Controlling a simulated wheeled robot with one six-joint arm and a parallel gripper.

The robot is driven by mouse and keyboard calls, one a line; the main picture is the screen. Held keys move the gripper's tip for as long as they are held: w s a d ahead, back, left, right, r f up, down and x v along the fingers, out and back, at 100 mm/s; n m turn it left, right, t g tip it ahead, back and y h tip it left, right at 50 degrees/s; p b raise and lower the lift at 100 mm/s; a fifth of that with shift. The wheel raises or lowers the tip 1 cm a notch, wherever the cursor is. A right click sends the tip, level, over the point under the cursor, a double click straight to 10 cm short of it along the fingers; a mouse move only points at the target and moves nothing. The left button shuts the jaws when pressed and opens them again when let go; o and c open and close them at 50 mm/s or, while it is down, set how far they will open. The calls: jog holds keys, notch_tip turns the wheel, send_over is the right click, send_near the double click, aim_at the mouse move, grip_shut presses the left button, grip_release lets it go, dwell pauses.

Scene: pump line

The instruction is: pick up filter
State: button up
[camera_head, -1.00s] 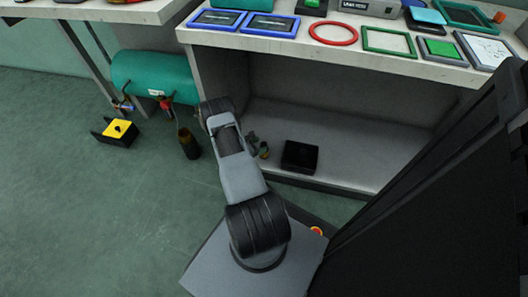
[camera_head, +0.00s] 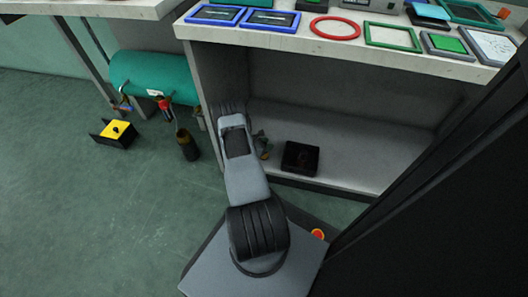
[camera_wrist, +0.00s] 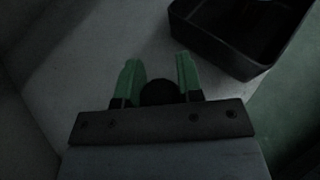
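My gripper (camera_wrist: 158,72) shows in the wrist view with its two green fingers apart. A dark round thing (camera_wrist: 160,92), which may be the filter, lies between them near the palm. It is too dark to see clearly, and no firm contact with the fingers shows. In the head view my arm reaches into the lower shelf of the bench, and its links hide most of my gripper. A small grey and brownish shape (camera_head: 262,144) shows beside the arm there; I cannot tell whether it is part of my gripper or the filter.
A black open box (camera_head: 300,157) stands on the shelf (camera_head: 350,150) just right of my gripper; it also shows in the wrist view (camera_wrist: 225,45). The shelf's left side wall is close to my arm. A teal tank (camera_head: 155,77) and a yellow-topped block (camera_head: 116,132) are at left.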

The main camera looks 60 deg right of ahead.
jog(key=c, duration=0.4)
jog(key=shift+c, duration=0.2)
